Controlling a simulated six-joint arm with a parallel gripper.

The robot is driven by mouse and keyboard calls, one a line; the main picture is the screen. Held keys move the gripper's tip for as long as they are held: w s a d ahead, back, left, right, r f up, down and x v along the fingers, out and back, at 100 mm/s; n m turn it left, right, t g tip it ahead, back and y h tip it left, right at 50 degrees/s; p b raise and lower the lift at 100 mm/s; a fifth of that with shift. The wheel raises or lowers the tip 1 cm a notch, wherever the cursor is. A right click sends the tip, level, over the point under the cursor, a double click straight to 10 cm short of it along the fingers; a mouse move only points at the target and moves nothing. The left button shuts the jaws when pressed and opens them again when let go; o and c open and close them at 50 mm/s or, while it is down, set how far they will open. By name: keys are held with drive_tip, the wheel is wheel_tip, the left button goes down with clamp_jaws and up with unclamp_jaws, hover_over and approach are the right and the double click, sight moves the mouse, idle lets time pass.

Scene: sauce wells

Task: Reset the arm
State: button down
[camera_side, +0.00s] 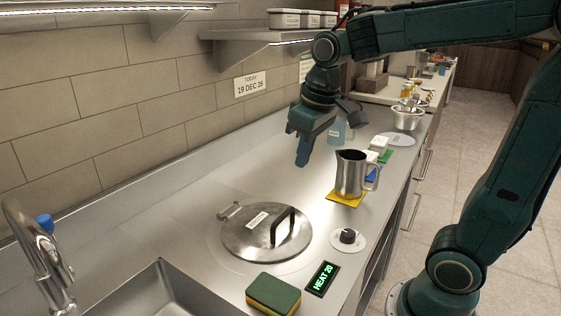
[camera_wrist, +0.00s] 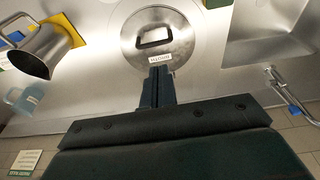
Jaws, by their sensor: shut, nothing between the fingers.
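My gripper (camera_side: 302,160) is shut and empty. It hangs in the air above the steel counter (camera_side: 165,215), in front of the tiled wall. In the wrist view its closed fingers (camera_wrist: 158,84) point toward a round steel lid with a black handle and a white label. That lid (camera_side: 267,232) lies flat on the counter in the side view, nearer the camera than my gripper.
A steel pitcher (camera_side: 351,174) stands on a yellow mat (camera_side: 345,200) right of my gripper. A knob (camera_side: 348,237), a "HEAT 20" display (camera_side: 322,279), a sponge (camera_side: 273,294), a sink (camera_side: 160,290) and a tap (camera_side: 32,245) are nearer. Shelves (camera_side: 240,45) hang on the wall.

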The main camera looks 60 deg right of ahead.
drive_tip(key=s+a+f+t, duration=0.1)
drive_tip(key=s+a+t, duration=0.1)
drive_tip(key=s, duration=1)
drive_tip(key=shift+s+a+f+t, duration=0.2)
drive_tip(key=shift+a+f+t, duration=0.1)
drive_tip(key=shift+t, duration=0.2)
drive_tip(key=c, duration=2.1)
unclamp_jaws()
drive_tip(key=o, duration=0.7)
drive_tip(key=shift+d, duration=0.1)
drive_tip(key=o, duration=0.8)
drive_tip(key=shift+w+d+r+m+g, duration=0.35)
drive_tip(key=shift+d+m, duration=0.1)
drive_tip(key=shift+m, duration=0.55)
drive_tip(key=shift+c, duration=0.2)
drive_tip(key=o, duration=0.6)
drive_tip(key=d+m, duration=0.1)
drive_tip(key=w+d+r+m+g, duration=0.1)
drive_tip(key=m, duration=0.1)
drive_tip(key=d+m, duration=0.1)
drive_tip(key=m, duration=0.1)
drive_tip(key=shift+w+r+g+h, duration=0.25)
drive_tip(key=shift+w+h, duration=0.05)
drive_tip(key=shift+o, duration=0.2)
drive_tip(key=w+d+r+m+g, duration=0.2)
drive_tip(key=d+m+g, duration=0.1)
drive_tip(key=d+m, duration=0.5)
drive_tip(key=m, duration=0.3)
drive_tip(key=shift+d+y, duration=0.15)
drive_tip(key=shift+y, duration=0.25)
